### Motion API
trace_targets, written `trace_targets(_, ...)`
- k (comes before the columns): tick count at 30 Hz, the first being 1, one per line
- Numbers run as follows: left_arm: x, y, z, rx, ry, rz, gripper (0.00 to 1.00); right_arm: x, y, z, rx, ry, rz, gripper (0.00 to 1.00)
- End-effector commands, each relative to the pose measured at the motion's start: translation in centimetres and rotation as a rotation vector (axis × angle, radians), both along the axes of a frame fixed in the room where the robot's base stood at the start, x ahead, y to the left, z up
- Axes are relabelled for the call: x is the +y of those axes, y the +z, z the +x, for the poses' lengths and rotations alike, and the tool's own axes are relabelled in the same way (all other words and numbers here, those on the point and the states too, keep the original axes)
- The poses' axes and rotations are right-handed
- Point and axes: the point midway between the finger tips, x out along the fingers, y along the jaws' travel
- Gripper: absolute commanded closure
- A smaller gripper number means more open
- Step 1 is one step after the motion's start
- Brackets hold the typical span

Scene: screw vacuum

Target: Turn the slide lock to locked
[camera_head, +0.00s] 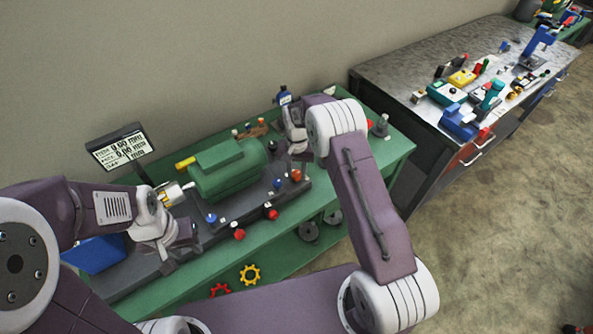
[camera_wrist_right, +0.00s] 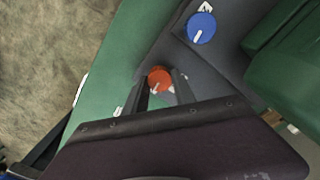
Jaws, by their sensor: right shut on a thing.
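An orange-red knob (camera_head: 296,175) with a white pointer mark sits on the dark bed at the right end of the green machine (camera_head: 225,165). In the right wrist view the same knob (camera_wrist_right: 159,77) lies between the two dark fingers of my right gripper (camera_wrist_right: 161,86), which is shut on it. A blue knob (camera_wrist_right: 201,28) with a white mark is close by, and also shows in the head view (camera_head: 277,184). No label naming the slide lock is readable. My left gripper (camera_head: 184,232) is low at the machine's left end; its fingertips are unclear.
Two red knobs (camera_head: 239,234) (camera_head: 272,214) and another blue knob (camera_head: 211,218) line the front of the machine. A display panel (camera_head: 121,148) stands behind. The green table (camera_head: 395,150) has more items at its right end. A separate cluttered bench (camera_head: 400,75) stands at right.

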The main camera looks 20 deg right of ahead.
Motion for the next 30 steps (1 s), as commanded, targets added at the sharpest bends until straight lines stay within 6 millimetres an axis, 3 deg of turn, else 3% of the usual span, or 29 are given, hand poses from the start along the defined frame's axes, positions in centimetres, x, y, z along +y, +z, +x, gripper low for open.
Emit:
trace_targets(23,0.0,0.1,0.0,0.0,0.0,0.0,0.64,-0.04,0.41,0.43,-0.014,-0.086,0.001,1.0)
trace_targets(24,0.0,0.1,0.0,0.0,0.0,0.0,0.64,-0.04,0.41,0.43,-0.014,-0.086,0.001,0.57)
trace_targets(25,0.0,0.1,0.0,0.0,0.0,0.0,0.64,-0.04,0.4,0.4,-0.013,-0.086,0.001,0.49)
trace_targets(30,0.0,0.07,0.0,0.0,0.0,0.0,0.64,-0.02,0.22,0.23,-0.008,-0.085,0.0,0.47)
